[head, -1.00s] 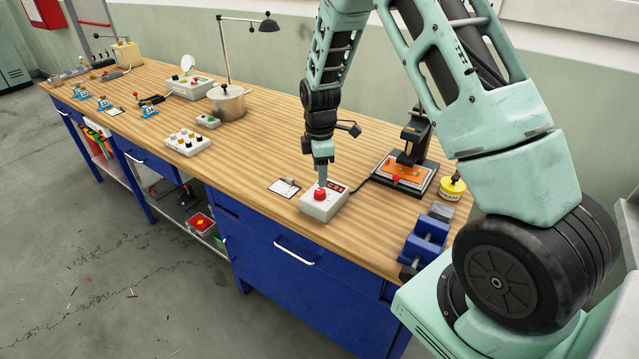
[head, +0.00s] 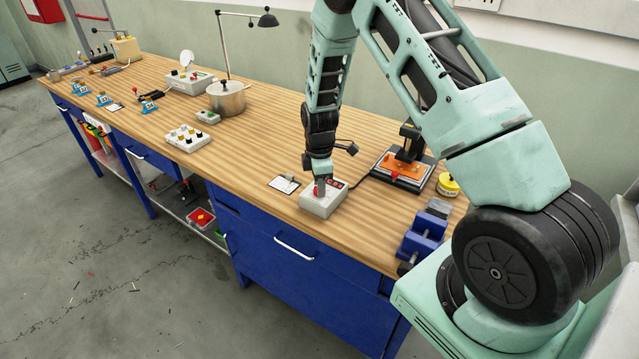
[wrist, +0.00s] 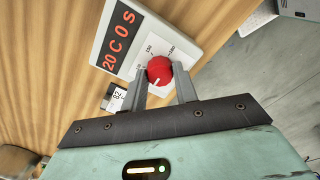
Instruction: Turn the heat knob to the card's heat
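The heat knob (wrist: 160,70) is a red round knob with a pale pointer line, on a light grey control box (head: 322,203) near the bench's front edge. The pointer slants to the lower left in the wrist view. Printed numbers stand around it, one seeming to read 150. A dark display (wrist: 118,47) on the box shows red characters like 20 C 0 S. My gripper (wrist: 161,78) is down at the knob, one finger on each side; whether both press on it is unclear. The card (head: 285,184) lies left of the box; its writing is only partly legible in the wrist view (wrist: 117,98).
A heat press (head: 404,165) with an orange plate stands behind and right of the box. A blue vise (head: 425,232) and yellow tin (head: 448,185) are to the right. A panel with several knobs (head: 188,138) and a pot (head: 227,99) stand left. Bench between is clear.

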